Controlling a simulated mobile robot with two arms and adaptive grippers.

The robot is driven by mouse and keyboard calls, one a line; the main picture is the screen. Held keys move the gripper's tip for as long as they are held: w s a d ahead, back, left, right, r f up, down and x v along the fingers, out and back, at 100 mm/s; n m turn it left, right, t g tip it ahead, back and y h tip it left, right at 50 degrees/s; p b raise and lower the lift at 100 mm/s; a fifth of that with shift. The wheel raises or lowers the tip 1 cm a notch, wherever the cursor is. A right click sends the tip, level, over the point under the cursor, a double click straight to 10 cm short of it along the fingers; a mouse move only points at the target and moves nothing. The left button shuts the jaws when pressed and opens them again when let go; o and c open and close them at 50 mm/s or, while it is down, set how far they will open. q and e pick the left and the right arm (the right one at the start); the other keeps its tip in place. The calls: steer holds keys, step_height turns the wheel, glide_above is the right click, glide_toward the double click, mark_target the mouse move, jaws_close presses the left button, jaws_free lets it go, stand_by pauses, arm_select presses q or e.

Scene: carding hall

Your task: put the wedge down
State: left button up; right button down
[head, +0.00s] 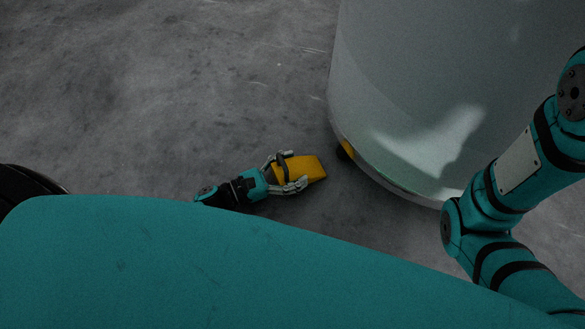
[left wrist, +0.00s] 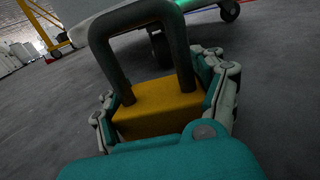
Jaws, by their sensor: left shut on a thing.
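The wedge (head: 311,168) is a yellow block with a dark handle loop, low over the grey floor in the middle of the head view. My left gripper (head: 292,170) is shut on it, with one finger on each side. In the left wrist view the wedge (left wrist: 160,108) sits between the fingers, and its dark handle stands up toward the camera. I cannot tell whether its underside touches the floor. My right arm shows at the right of the head view, but its gripper is out of frame.
A large pale round can (head: 400,110) stands just right of the wedge, with a small gap between them. Dark wheels (left wrist: 229,10) show beyond the wedge in the left wrist view. Bare concrete floor (head: 150,90) lies open to the left. A yellow frame (left wrist: 44,28) stands far off.

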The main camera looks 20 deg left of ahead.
arm_select(q)
steer(key=o, duration=1.7)
steer(key=shift+o, duration=0.2)
steer(key=shift+s+a+r, duration=0.1)
steer(key=shift+s+a, duration=0.05)
steer(key=p+v, duration=0.5)
steer(key=v, duration=0.5)
steer(key=shift+s+a, duration=0.2)
steer(key=shift+a, duration=0.05)
steer(key=shift+s+a, duration=0.35)
